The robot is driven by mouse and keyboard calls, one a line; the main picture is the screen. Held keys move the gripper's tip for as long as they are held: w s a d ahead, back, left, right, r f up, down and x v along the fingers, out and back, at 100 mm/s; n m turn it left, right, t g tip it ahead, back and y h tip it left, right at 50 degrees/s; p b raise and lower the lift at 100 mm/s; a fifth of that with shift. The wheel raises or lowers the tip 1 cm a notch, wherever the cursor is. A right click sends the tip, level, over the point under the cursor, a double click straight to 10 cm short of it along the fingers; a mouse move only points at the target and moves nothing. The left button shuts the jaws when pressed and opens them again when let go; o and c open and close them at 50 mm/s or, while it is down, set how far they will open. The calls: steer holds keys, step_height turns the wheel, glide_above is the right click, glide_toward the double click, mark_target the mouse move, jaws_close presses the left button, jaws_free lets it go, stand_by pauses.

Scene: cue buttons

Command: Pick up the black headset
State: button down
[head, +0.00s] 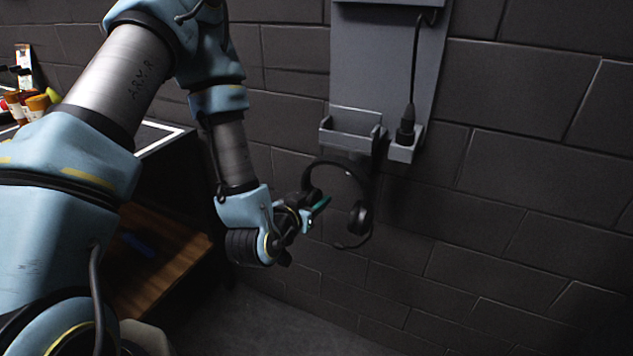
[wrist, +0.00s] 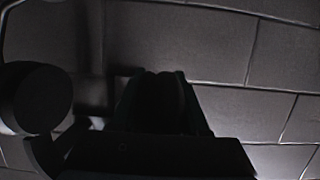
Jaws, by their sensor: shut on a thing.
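The black headset (head: 359,217) is in front of the dark block wall, just below the grey wall holder (head: 349,139). Its headband arches at the top and its microphone boom curves at the bottom. My gripper (head: 318,208) is at the headset's left side in the head view and is shut on it. I cannot tell whether the headset still touches the holder's hook. In the wrist view the dark fingers (wrist: 163,100) are close together, and a round dark earcup (wrist: 32,98) shows at the left.
A grey wall panel (head: 387,55) carries the holder and a smaller pocket with a black plugged cable (head: 406,125). A counter with a wooden shelf (head: 160,260) and several bottles stands at the left. The wall at the right is clear.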

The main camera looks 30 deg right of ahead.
steer(key=p+v, duration=0.1)
steer(key=p, duration=0.1)
steer(key=shift+s+a+r+p, duration=0.15)
steer(key=shift+s+r+p, duration=0.1)
steer(key=shift+p, duration=0.15)
steer(key=s+a+p, duration=0.4)
steer(key=a+p, duration=0.1)
steer(key=a, duration=0.2)
steer(key=shift+f, duration=0.4)
steer(key=shift+s, duration=0.15)
